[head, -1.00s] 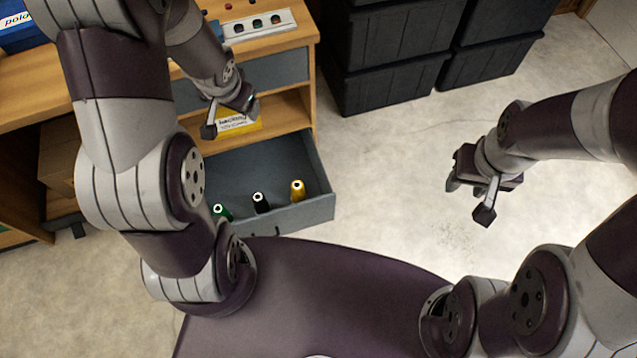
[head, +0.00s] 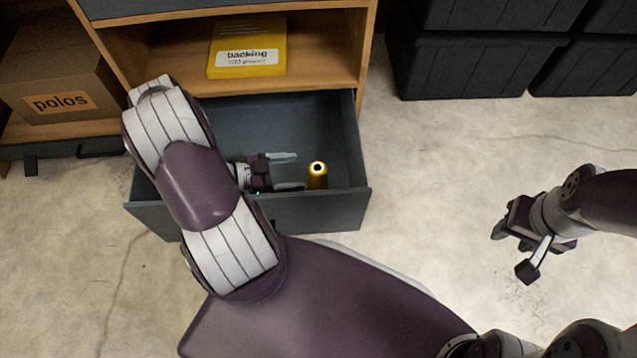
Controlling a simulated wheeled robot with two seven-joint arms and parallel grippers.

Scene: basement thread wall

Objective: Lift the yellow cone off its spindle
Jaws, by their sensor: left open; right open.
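The yellow cone (head: 317,178) stands upright in the open drawer (head: 330,208), towards its right end, with a dark hole showing at its top. The spindle under it is hidden. My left gripper (head: 290,172) is inside the drawer, just left of the cone, with its fingers open and pointing right at it. The fingertips look a little apart from the cone; nothing is between them. My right gripper (head: 512,232) hangs over the bare floor at the right, open and empty. The green and black cones are not visible; my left arm covers that part of the drawer.
A yellow box labelled "backing" (head: 248,50) lies on the shelf above the drawer. A cardboard box labelled "polos" (head: 62,85) is at the left. Stacked black bins (head: 470,66) stand at the back right. The floor right of the drawer is clear.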

